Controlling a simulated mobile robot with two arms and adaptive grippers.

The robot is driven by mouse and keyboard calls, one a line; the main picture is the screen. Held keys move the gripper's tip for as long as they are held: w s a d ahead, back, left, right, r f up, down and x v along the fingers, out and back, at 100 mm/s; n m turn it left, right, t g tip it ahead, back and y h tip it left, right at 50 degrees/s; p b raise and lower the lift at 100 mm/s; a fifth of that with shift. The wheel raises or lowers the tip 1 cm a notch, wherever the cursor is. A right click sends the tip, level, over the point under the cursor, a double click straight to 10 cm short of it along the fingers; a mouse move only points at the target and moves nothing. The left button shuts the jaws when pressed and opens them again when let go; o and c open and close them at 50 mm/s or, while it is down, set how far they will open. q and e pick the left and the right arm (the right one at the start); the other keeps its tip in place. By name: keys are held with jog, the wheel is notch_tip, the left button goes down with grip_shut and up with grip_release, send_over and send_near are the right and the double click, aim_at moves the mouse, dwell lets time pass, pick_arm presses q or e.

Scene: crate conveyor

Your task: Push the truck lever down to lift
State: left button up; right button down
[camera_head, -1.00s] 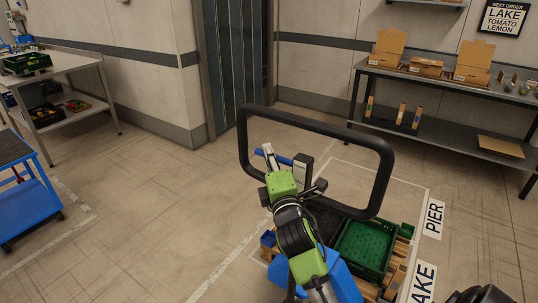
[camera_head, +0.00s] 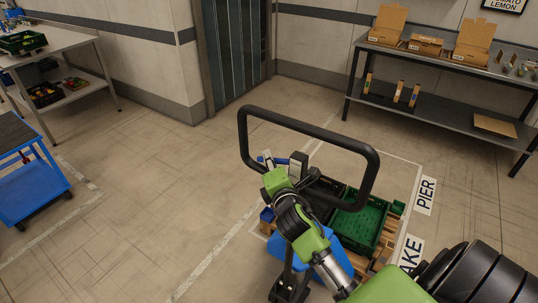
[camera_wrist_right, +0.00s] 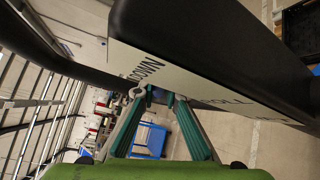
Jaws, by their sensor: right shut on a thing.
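My right gripper (camera_head: 267,161) is at the blue bar's left part. In the right wrist view, its teal fingers (camera_wrist_right: 160,95) converge close to a black block with a pale label (camera_wrist_right: 185,75) reading "DOWN" and "ROLL". The gripper is shut on the lever, but what lies between the tips is mostly hidden. My left gripper is out of view.
A green crate (camera_head: 360,222) and a dark crate sit on a wooden pallet behind the handle. A blue cart (camera_head: 38,185) stands at the left. A shelf table (camera_head: 435,112) with cardboard boxes stands along the back right wall. The floor left of the truck is clear.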

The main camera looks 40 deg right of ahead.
jog(key=shift+f, duration=0.15)
jog(key=c, duration=2)
grip_release()
jog(key=shift+c, duration=0.2)
jog(key=v, duration=1.2)
